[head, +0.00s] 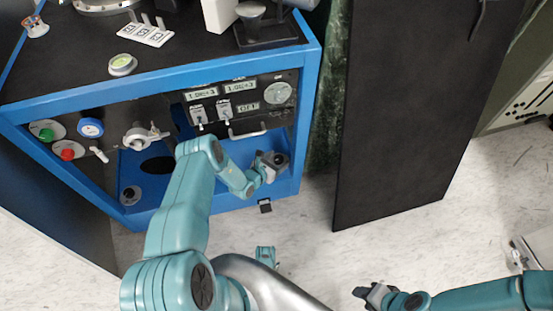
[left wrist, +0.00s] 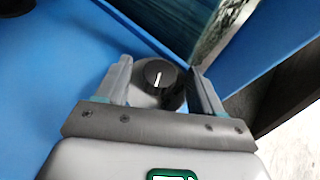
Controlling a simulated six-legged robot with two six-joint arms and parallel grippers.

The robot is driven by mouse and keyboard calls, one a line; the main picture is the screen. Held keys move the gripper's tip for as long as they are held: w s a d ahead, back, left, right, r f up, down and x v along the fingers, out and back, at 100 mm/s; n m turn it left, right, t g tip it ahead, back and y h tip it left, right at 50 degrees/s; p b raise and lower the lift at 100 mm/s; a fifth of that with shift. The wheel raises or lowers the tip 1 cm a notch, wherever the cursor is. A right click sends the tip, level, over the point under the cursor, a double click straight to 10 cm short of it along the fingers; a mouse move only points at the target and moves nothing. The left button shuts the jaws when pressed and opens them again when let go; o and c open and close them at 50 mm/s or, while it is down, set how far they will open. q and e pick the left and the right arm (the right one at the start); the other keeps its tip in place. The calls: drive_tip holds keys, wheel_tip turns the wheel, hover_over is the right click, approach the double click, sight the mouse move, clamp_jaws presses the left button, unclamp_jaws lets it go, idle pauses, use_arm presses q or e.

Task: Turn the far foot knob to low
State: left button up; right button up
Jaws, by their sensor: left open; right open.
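The far foot knob (left wrist: 158,74) is a round black knob with a white pointer line, on a grey round base at the blue cabinet's lower corner. In the left wrist view its line points nearly straight up. My left gripper (left wrist: 160,88) is open, with one finger on each side of the knob and base. I cannot tell whether either finger touches. In the head view the left gripper (head: 266,168) largely covers this knob. My right gripper (head: 372,293) is open and empty over the floor.
The blue cabinet (head: 311,105) carries a panel with displays and switches (head: 235,100), a green button (head: 46,130), a red button (head: 67,152) and a valve (head: 137,136). A dark upright panel (head: 420,100) stands to the right.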

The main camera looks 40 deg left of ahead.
use_arm(q)
drive_tip(key=c, duration=1.1)
drive_tip(key=shift+o, duration=0.2)
drive_tip(key=shift+d+r+n+y+p, duration=0.25)
drive_tip(key=shift+n+y+p, duration=0.35)
drive_tip(key=shift+p, duration=0.15)
drive_tip(key=shift+w+f+n+y+p, duration=0.15)
drive_tip(key=shift+n+y+p, duration=0.15)
drive_tip(key=shift+n+y, duration=0.4)
drive_tip(key=shift+f+y, duration=0.1)
drive_tip(key=shift+y, duration=0.3)
drive_tip(key=o, duration=1.1)
drive_tip(key=shift+c, duration=0.2)
